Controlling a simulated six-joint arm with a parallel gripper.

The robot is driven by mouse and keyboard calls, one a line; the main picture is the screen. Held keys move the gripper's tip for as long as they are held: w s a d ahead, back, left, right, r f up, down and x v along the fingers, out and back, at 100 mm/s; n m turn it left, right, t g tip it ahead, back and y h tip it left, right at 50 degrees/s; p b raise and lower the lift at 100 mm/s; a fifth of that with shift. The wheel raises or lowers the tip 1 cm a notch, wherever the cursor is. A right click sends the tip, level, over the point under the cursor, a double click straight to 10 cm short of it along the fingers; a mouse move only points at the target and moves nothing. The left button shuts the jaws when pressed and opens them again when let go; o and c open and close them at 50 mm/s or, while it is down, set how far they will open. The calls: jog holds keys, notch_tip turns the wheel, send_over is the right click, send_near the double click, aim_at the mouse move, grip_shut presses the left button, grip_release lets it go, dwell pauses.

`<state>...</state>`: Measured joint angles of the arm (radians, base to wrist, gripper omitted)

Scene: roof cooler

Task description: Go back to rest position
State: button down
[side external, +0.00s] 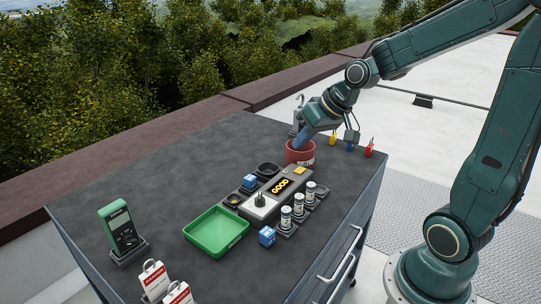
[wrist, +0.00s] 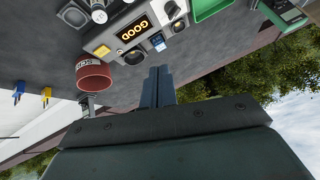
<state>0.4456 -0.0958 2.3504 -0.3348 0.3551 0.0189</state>
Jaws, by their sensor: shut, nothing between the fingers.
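My gripper (side external: 298,145) is at the far side of the bench, just above or behind the rim of the red round bin (side external: 299,155); the exact gap cannot be told. In the wrist view my gripper (wrist: 159,72) shows its two blue fingers side by side, shut and empty. The red bin also shows there (wrist: 94,75), to the left of the fingers and apart from them in the picture. The grey tester (side external: 277,196) with a lit "GOOD" display stands in front of the bin and also shows in the wrist view (wrist: 128,36).
A green tray (side external: 216,232), a blue block (side external: 267,236) and several white cylinders (side external: 298,204) in holders surround the tester. A green meter (side external: 121,230) and white tags (side external: 154,279) stand at front left. Yellow, blue and red items (side external: 369,148) stand by the right edge.

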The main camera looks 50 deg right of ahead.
jog(key=s+a+r+n, duration=0.1)
jog(key=s+a+r, duration=0.1)
jog(key=s, duration=0.6)
jog(key=s+a+r+n+g+h, duration=0.1)
jog(key=s+a+r+n, duration=0.1)
jog(key=s+a, duration=0.3)
jog(key=s+r, duration=0.1)
jog(key=s, duration=0.3)
jog(key=shift+a+r, duration=0.25)
